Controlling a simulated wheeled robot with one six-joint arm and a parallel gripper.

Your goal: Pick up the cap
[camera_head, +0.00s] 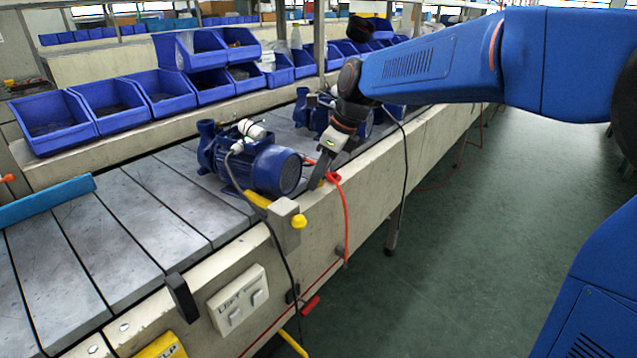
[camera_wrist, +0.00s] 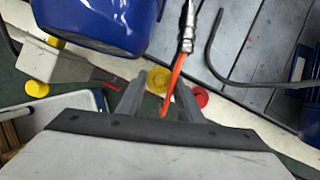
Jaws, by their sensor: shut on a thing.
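My gripper (camera_head: 316,188) points down at the front edge of the conveyor, just right of a blue pump motor (camera_head: 272,168). In the wrist view my gripper (camera_wrist: 156,100) has its two dark fingers on either side of a small yellow piece, which looks like the cap (camera_wrist: 157,80). An orange-red hose crosses in front of it and hides part of it. The cap's full shape is not clear.
The orange-red hose (camera_head: 346,220) hangs over the edge right beside my gripper. Blue bins (camera_head: 110,103) line the back. Green floor (camera_head: 455,265) is clear at the right.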

